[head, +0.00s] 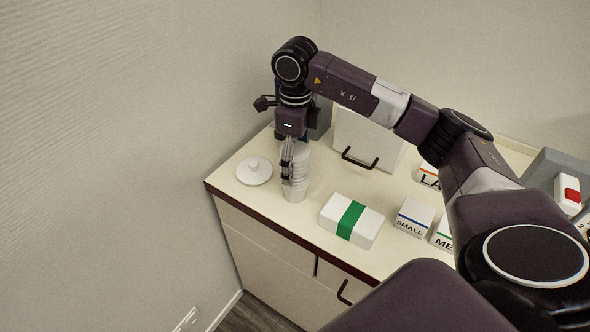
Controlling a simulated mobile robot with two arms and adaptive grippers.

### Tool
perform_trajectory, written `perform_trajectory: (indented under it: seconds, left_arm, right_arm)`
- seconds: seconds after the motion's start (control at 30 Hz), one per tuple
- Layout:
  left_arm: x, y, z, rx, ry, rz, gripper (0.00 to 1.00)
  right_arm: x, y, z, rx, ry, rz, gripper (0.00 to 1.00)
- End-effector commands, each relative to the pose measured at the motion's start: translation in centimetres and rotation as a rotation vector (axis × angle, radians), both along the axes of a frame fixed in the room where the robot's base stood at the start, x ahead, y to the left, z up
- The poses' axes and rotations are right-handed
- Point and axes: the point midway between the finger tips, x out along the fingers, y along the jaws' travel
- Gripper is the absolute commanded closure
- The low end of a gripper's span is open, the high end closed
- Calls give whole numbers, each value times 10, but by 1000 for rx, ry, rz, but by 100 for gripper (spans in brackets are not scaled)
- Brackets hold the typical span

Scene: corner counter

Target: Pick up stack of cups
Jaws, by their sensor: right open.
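A tall stack of white cups (301,172) stands upright on the cream counter near its left end. My right gripper (287,172) points down from above at the stack, its dark fingers overlapping the left side of the cups in the head view. It is open; I cannot tell whether a finger touches the cups or how much of the stack lies between the fingers. The gripper body hides the area just above and behind the stack. My left gripper is not in view.
A round white lid (254,171) lies left of the stack. A white box with a green band (351,219) lies to the right, with a box marked SMALL (414,217) beyond it. A handled white panel (366,137) stands behind. The counter's front edge (300,246) is close.

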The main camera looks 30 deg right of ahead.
Motion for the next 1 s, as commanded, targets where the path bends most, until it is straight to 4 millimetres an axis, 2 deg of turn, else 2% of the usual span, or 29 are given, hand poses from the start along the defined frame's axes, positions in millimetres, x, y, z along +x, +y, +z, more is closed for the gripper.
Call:
perform_trajectory:
  seconds: [0.03,0.2,0.47,0.9,1.0]
  left_arm:
    - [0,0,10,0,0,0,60]
    - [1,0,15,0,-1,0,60]
    - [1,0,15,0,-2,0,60]
    - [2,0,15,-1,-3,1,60]
    - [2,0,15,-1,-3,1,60]
  right_arm:
    - [-2,1,-4,0,8,0,26]
    - [-1,1,-27,1,4,-1,26]
    - [0,1,-32,0,0,0,26]
    - [0,1,-31,0,0,0,73]
    - [0,1,-31,1,-1,0,76]
